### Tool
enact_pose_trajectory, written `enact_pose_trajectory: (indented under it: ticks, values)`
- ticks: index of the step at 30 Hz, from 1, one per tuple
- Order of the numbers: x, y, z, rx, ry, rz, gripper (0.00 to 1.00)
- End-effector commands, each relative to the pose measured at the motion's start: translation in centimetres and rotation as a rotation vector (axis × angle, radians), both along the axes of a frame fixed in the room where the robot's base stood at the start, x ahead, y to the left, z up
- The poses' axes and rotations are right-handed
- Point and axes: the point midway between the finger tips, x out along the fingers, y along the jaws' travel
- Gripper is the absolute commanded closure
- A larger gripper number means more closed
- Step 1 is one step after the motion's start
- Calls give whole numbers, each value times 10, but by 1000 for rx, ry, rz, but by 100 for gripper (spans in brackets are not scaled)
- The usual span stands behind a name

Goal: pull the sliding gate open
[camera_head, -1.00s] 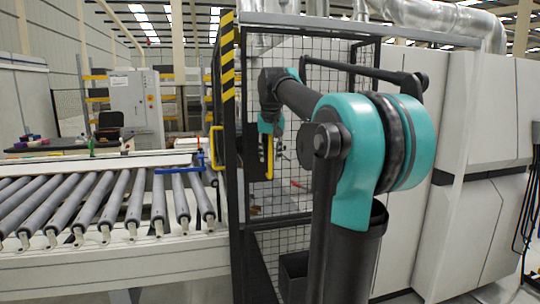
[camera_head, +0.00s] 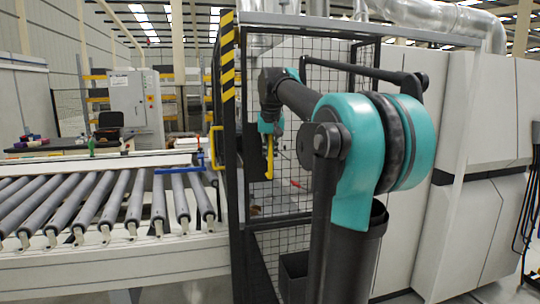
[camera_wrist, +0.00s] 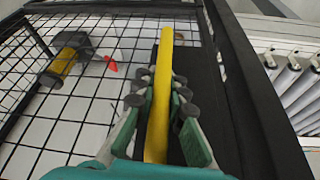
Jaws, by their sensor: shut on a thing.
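The sliding gate is a black-framed wire mesh panel, in the wrist view (camera_wrist: 100,95) left of and behind my gripper and in the head view (camera_head: 262,192) near the middle. Its upright yellow handle bar (camera_wrist: 163,55) runs between my fingers in the wrist view. It also shows in the head view (camera_head: 270,160), just below my wrist. My gripper (camera_wrist: 160,98) is shut around the bar, one finger on each side. A dark upright frame member stands just right of the bar. My arm hides part of the mesh in the head view.
A roller conveyor (camera_head: 110,205) lies left of a black and yellow striped post (camera_head: 228,70). A second yellow handle (camera_head: 216,148) is by that post. A pale machine cabinet (camera_head: 485,110) stands at right. A yellow and grey device (camera_wrist: 65,60) shows behind the mesh.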

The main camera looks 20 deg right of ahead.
Motion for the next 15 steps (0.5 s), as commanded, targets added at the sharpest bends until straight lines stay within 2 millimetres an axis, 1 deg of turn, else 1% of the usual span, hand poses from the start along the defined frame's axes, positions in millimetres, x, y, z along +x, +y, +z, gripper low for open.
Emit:
enact_pose_trajectory:
  ticks: [5,8,11,14,15]
  values:
    - [0,-1,0,0,0,0,100]
    - [0,-7,0,0,0,-2,100]
    - [0,-20,0,1,0,-4,100]
    - [0,-42,0,-1,0,-7,100]
    - [0,-52,0,0,0,-8,100]
